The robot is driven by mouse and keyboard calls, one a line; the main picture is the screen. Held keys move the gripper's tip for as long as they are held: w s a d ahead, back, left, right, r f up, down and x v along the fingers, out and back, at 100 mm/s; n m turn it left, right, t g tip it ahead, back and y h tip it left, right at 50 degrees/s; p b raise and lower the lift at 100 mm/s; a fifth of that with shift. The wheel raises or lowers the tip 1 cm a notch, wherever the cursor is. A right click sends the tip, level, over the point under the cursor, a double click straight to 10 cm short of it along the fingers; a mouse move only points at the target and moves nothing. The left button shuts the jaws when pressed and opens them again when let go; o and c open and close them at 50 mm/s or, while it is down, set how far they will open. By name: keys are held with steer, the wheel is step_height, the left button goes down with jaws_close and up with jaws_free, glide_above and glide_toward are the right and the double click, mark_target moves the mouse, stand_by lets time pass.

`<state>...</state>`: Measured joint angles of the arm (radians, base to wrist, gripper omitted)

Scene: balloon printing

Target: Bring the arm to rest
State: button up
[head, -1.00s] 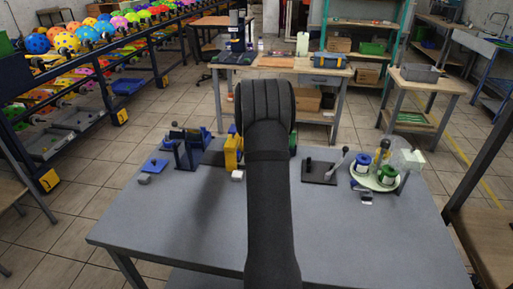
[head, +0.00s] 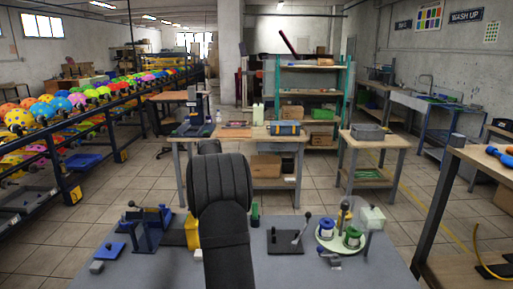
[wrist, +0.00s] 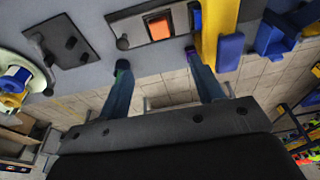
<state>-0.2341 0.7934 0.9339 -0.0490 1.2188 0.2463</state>
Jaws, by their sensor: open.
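My dark arm rises from the table's front in the head view and hides my gripper there. In the wrist view my gripper (wrist: 160,66) is open, its two blue-grey fingers well apart with nothing between them. The work table (head: 290,271) lies below, and a panel with an orange switch (wrist: 159,27) shows beyond the fingertips. A yellow upright (wrist: 210,30) stands close to the right fingertip in that view; I cannot tell whether they touch.
A blue clamp device (head: 146,232) stands left of my arm. A black lever plate (head: 284,240) and a round pale tray (head: 338,241) with pots stand right. A rack of coloured balloons (head: 80,105) is at left. A wooden bench (head: 245,131) stands behind.

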steer(key=x, duration=1.6)
steer(key=shift+f, duration=0.2)
steer(key=shift+r, duration=0.1)
steer(key=v, duration=1.7)
steer(key=x, duration=1.7)
steer(key=v, duration=0.2)
steer(key=w+v, duration=0.1)
steer(key=v, duration=0.1)
steer(key=shift+r, duration=0.35)
steer(key=shift+s+r, duration=0.1)
steer(key=shift+r, duration=0.55)
